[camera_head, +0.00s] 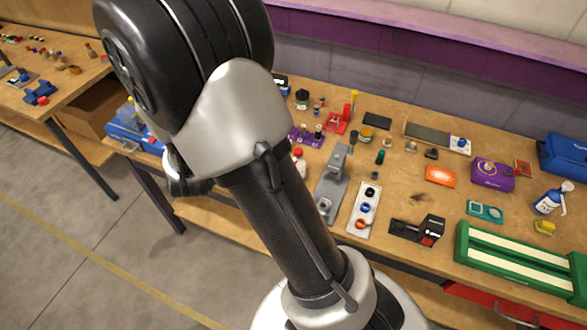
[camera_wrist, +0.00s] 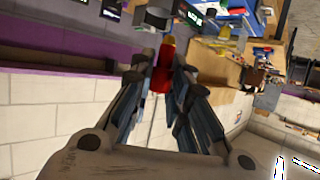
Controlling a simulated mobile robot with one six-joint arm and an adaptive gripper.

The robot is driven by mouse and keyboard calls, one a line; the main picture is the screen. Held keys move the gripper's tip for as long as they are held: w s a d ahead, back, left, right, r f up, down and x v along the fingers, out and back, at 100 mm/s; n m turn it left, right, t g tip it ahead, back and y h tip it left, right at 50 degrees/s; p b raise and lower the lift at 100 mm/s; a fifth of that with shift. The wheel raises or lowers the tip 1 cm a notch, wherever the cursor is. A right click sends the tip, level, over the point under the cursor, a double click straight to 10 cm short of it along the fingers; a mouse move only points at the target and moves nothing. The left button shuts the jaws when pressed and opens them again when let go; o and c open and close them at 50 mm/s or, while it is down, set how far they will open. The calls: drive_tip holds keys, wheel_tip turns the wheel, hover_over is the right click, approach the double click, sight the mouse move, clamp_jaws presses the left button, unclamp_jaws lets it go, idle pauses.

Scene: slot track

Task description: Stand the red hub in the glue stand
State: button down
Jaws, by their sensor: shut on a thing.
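In the wrist view my gripper (camera_wrist: 161,82) is shut on a red piece, which I take for the red hub (camera_wrist: 161,78). The hub shows between the two fingers, with a yellowish bit at its far end. The fingers hide part of its sides. In the head view my arm covers the middle, and I cannot make out the gripper or the hub there. I cannot tell for sure which item is the glue stand.
A green track block (camera_head: 520,262) lies at the bench's front right. Small items crowd the back. Bare wood shows between the right-hand items.

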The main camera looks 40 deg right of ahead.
drive_tip(key=s+d+f+m+g+h, duration=0.45)
drive_tip(key=s+d+f+m, duration=0.2)
drive_tip(key=s, duration=0.25)
drive_tip(key=s+d+f+m+g+h, duration=0.3)
drive_tip(key=s+d+f+m+g, duration=0.25)
drive_tip(key=s+d, duration=0.3)
drive_tip(key=shift+n, duration=0.5)
drive_tip(key=shift+s+a+f+b, duration=0.15)
drive_tip(key=shift+f+b, duration=1.15)
drive_tip(key=shift+f, duration=0.15)
drive_tip(key=shift+s+a+f+b, duration=0.1)
drive_tip(key=shift+f+b, duration=1.15)
drive_tip(key=shift+f, duration=0.25)
drive_tip(key=shift+s+a+f+b, duration=0.15)
drive_tip(key=shift+f+b, duration=1.15)
drive_tip(key=shift+f, duration=0.15)
drive_tip(key=c, duration=1.4)
unclamp_jaws()
drive_tip(key=shift+y, duration=0.25)
drive_tip(key=shift+c, duration=0.2)
drive_tip(key=v, duration=1.2)
drive_tip(key=shift+w+g, duration=0.15)
drive_tip(key=shift+g, duration=0.15)
drive_tip(key=shift+w, duration=0.1)
